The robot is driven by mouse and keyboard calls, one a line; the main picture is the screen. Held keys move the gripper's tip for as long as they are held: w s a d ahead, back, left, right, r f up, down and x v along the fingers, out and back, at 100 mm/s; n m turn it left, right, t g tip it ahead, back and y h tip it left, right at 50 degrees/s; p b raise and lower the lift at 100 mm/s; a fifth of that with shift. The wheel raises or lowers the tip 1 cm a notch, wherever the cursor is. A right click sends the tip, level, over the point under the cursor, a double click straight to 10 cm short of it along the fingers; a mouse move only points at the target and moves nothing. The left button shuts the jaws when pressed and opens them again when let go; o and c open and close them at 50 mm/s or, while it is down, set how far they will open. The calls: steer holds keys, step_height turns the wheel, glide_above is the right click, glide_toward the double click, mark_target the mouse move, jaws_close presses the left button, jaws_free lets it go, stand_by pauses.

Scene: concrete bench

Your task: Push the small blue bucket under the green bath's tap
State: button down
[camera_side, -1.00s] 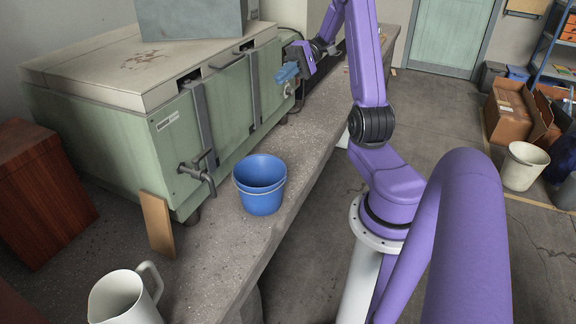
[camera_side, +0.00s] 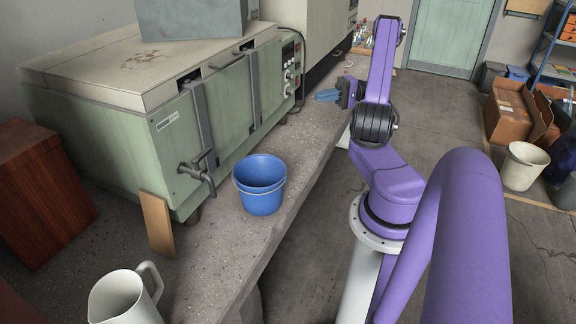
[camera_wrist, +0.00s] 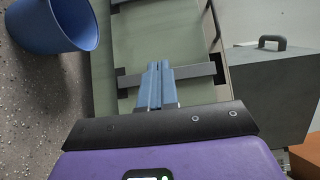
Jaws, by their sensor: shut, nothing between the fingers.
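The small blue bucket (camera_side: 260,186) stands upright on the bench, to the right of the green bath's tap (camera_side: 200,172) and apart from it. The green bath (camera_side: 135,150) has a pale lid, and its tap sticks out low on the front. My gripper (camera_side: 327,95) is shut and empty, held above the bench beyond the bucket and away from it. In the wrist view the shut blue fingers (camera_wrist: 157,86) point toward the bath's front (camera_wrist: 150,40), and the bucket (camera_wrist: 58,22) is at the upper left, partly cut off by the frame.
A white jug (camera_side: 122,298) stands on the bench at the near left. A wooden board (camera_side: 157,224) leans by the bath's corner below the tap. A grey box (camera_side: 192,18) sits on the lid. The bench's right edge runs close by the bucket.

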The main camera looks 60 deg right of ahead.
step_height(320, 180, down, 21)
glide_toward(278, 167)
steer(key=w+a, duration=0.1)
steer(key=w, duration=0.2)
steer(key=w+a, duration=0.1)
steer(key=w, duration=0.1)
steer(key=shift+a+f, duration=0.25)
steer(key=shift+a, duration=0.8)
steer(key=shift+a, duration=0.1)
steer(key=a, duration=1.6)
steer(key=shift+w, duration=0.1)
